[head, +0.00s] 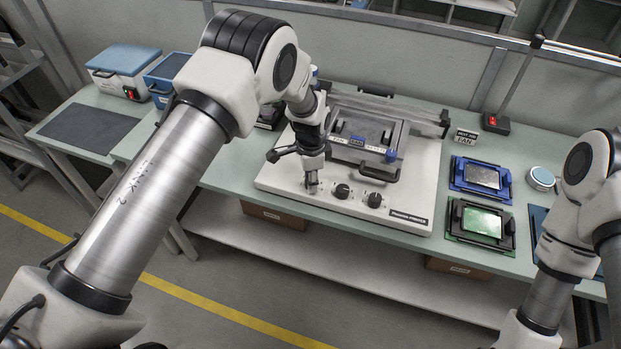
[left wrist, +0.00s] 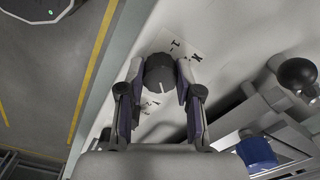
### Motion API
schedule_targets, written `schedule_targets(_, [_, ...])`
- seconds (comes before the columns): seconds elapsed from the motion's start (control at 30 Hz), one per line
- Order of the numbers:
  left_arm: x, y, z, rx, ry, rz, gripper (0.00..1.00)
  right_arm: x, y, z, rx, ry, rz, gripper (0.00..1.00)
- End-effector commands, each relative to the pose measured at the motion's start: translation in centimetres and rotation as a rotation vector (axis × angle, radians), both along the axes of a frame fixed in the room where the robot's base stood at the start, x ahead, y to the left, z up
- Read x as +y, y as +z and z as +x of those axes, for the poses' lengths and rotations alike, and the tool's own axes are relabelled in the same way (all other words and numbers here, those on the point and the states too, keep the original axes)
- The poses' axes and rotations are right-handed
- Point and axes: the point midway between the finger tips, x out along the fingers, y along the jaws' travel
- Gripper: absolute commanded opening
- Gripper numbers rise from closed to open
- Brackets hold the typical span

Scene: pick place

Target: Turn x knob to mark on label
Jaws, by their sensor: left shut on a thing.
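A dark round knob (left wrist: 159,70) stands between the fingers of my left gripper (left wrist: 160,78) in the left wrist view. The gripper is shut on it, one finger on each side. A short white pointer line shows on the knob's lower part. A white label (left wrist: 186,46) with black letters or marks lies around the knob, partly hidden by the fingers; I cannot tell which mark the pointer meets. In the head view my left gripper (head: 311,181) points down at the left end of the knob row on a white machine panel (head: 285,181). My right gripper is out of view.
Two more black knobs, a middle one (head: 342,191) and a right one (head: 375,200), sit beside the gripper. A handled fixture (head: 372,131) rises behind them. Blue (head: 463,188) and green (head: 453,234) part holders stand right of the machine on the table.

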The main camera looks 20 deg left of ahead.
Motion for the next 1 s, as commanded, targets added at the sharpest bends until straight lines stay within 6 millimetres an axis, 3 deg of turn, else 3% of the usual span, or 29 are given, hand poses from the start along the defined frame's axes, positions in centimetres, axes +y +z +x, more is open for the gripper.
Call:
schedule_targets(0.2, [-0.1, -0.4, -0.3, 0.008, 0.001, -0.001, 0.00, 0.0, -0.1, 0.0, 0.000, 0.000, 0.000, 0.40])
schedule_targets(0.23, [-0.1, -0.4, -0.3, 0.008, 0.001, -0.001, 0.45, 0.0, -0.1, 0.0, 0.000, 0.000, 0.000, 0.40])
schedule_targets(0.27, [-0.1, -0.4, -0.3, 0.008, 0.001, 0.000, 0.55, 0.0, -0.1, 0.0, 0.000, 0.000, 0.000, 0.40])
schedule_targets(0.3, [-0.1, -0.3, -0.3, 0.007, 0.001, 0.000, 0.59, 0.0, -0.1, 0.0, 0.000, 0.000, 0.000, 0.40])
schedule_targets(0.67, [0.0, 0.6, 0.0, 0.001, 0.001, 0.000, 0.59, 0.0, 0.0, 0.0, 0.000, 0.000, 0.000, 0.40])
schedule_targets(0.77, [-0.1, 2.4, 0.0, 0.000, 0.001, 0.000, 0.59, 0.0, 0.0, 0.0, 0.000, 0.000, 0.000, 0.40])
schedule_targets(1.0, [-0.2, 8.5, 0.1, 0.000, -0.001, 0.001, 0.59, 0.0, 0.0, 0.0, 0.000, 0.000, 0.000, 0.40])
